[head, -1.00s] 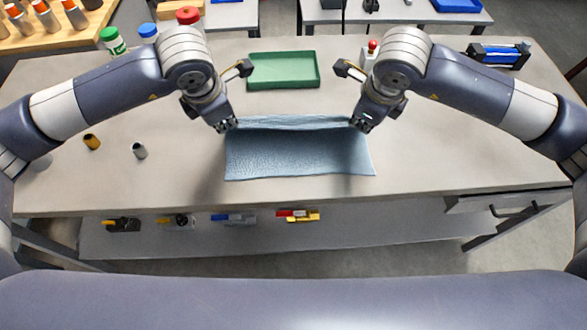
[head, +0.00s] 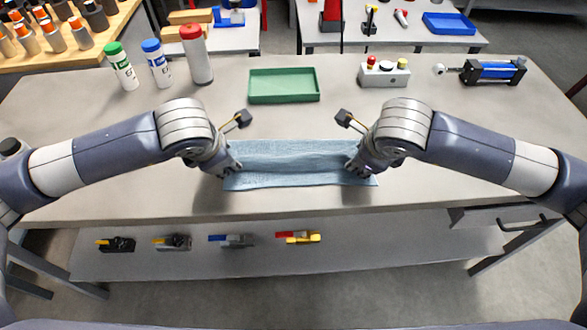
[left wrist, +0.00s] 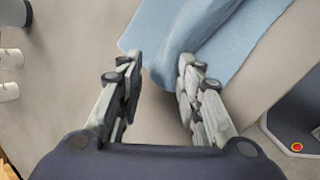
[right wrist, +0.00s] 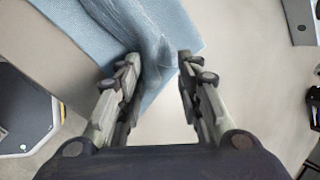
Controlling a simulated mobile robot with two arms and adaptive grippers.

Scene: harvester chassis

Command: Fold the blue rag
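The blue rag (head: 293,165) lies on the workbench as a narrow strip, with a lengthwise ridge or crease along its middle. My left gripper (head: 232,170) is at the rag's left end, and my right gripper (head: 357,172) is at its right end. The left wrist view shows the left fingers (left wrist: 160,62) apart, with an end of the rag (left wrist: 200,35) just ahead of them. The right wrist view shows the right fingers (right wrist: 158,62) apart, with the rag (right wrist: 115,25) at and under the left finger. The layers under the rag's top are hidden.
A green tray (head: 284,86) lies behind the rag. Bottles (head: 197,55) stand at the back left. A button box (head: 384,74) and a blue cylinder (head: 494,70) are at the back right. The bench front beside the rag is clear. Clamps (head: 237,240) lie on the lower shelf.

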